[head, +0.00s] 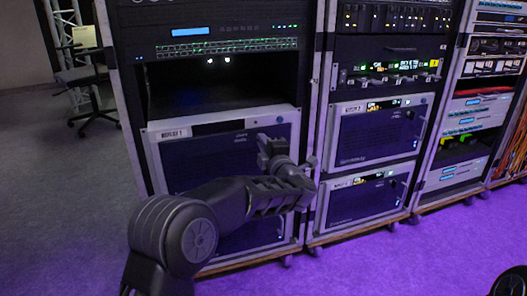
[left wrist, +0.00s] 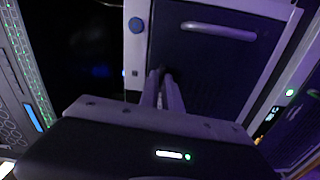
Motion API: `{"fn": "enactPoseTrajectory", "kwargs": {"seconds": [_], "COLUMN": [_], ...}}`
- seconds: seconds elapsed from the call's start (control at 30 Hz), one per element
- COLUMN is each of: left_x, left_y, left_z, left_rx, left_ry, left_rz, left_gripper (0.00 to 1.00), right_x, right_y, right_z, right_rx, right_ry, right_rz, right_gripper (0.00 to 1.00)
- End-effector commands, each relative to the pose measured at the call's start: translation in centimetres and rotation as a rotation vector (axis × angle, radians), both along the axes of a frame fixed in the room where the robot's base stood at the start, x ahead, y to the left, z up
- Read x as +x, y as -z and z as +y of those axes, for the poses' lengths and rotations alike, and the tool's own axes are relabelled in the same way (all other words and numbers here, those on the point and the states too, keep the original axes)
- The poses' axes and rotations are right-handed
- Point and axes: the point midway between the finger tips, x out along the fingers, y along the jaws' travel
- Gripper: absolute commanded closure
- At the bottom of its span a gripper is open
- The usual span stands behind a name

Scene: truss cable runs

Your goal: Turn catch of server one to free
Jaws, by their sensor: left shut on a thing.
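Server one (head: 174,133) is the silver-framed unit with a dark front panel in the left rack, just below an empty dark bay. It also shows in the left wrist view, with a pale bar handle (left wrist: 218,31) and a round blue disc (left wrist: 137,25) at its corner. My left gripper (head: 268,142) is at the upper right part of its front. In the left wrist view the fingers of this gripper (left wrist: 162,76) are close together, reaching to the panel near its edge. They are shut on the catch, which they largely hide, so its angle cannot be told. My right gripper is not in view.
More servers (head: 375,137) fill the neighbouring rack to the right. A switch with green lights (head: 226,47) sits above the empty bay (head: 220,85). A chair (head: 88,85) stands at the far left. The floor (head: 60,200) in front is clear.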

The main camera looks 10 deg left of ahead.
Motion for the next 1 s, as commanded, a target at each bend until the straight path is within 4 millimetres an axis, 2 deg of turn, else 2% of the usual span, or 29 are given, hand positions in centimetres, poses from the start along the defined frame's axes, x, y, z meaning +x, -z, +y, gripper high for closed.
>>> {"fn": "enactPoseTrajectory", "kwargs": {"seconds": [0.03,0.2,0.73,0.77,1.0], "left_x": [-0.01,-0.01,-0.01,-0.01,0.00], "left_y": [0.40,0.23,0.08,0.08,0.07], "left_z": [0.06,0.06,-0.01,-0.01,0.00], "left_rx": [-0.022,-0.079,-0.106,-0.106,-0.104], "left_ry": [-0.001,-0.001,0.000,0.000,0.000], "left_rz": [-0.013,-0.049,-0.065,-0.065,-0.064], "left_gripper": [1.00,1.00,1.00,0.91,0.71], "right_x": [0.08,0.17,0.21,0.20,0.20], "right_y": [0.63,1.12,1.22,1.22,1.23], "right_z": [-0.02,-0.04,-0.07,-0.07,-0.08], "right_rx": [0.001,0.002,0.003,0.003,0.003], "right_ry": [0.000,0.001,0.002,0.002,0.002], "right_rz": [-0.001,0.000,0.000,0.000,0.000], "right_gripper": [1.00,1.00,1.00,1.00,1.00]}}
